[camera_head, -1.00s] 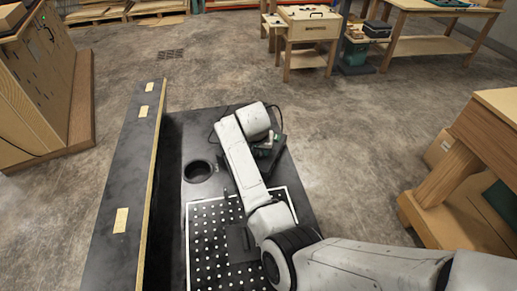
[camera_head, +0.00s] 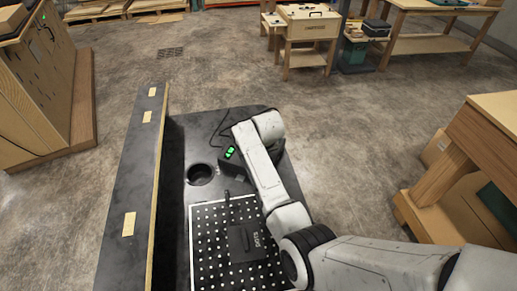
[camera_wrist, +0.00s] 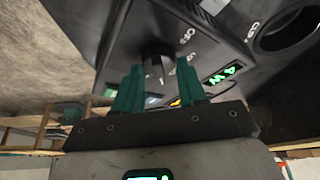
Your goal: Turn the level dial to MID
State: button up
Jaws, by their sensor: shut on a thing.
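The level dial (camera_wrist: 157,52) is a dark knob on the sloped face of a black console box (camera_wrist: 195,40). In the wrist view, my gripper (camera_wrist: 160,72) has its two green fingers on either side of the dial, shut on it. An OFF label and lit green markings (camera_wrist: 222,73) show on the console near the dial. Which mark the dial points to I cannot tell. In the head view the console box (camera_head: 240,168) has green lit markings (camera_head: 230,152); my arm covers part of it and hides the dial and fingers.
A round cup opening (camera_head: 201,174) lies left of the console. A white-dotted panel (camera_head: 206,245) with a dark block labelled DOTS (camera_head: 243,243) lies nearer. A low upright board (camera_head: 158,190) runs along the left side. A wooden bench (camera_head: 480,150) stands right.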

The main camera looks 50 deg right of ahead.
jog(key=shift+d+n+t+y+p, duration=0.1)
jog(key=shift+n+t+y+p, duration=0.45)
jog(key=shift+n, duration=1.65)
jog(key=shift+g+y, duration=0.25)
jog(key=o, duration=1)
jog(key=shift+r, duration=0.1)
jog(key=v, duration=1)
jog(key=shift+s+r, duration=0.15)
jog(key=shift+r, duration=0.1)
jog(key=s+a+f+g, duration=0.1)
jog(key=s+a, duration=0.4)
jog(key=s, duration=0.5)
jog(key=s+a+f+g, duration=0.1)
jog(key=s+a+f, duration=0.3)
jog(key=s, duration=0.6)
jog(key=s+a+f+g, duration=0.1)
jog(key=s+a+f, duration=0.2)
jog(key=s+a, duration=0.5)
jog(key=shift+s+f+g+b, duration=0.15)
jog(key=shift+s+g+b, duration=0.2)
jog(key=shift+s, duration=0.8)
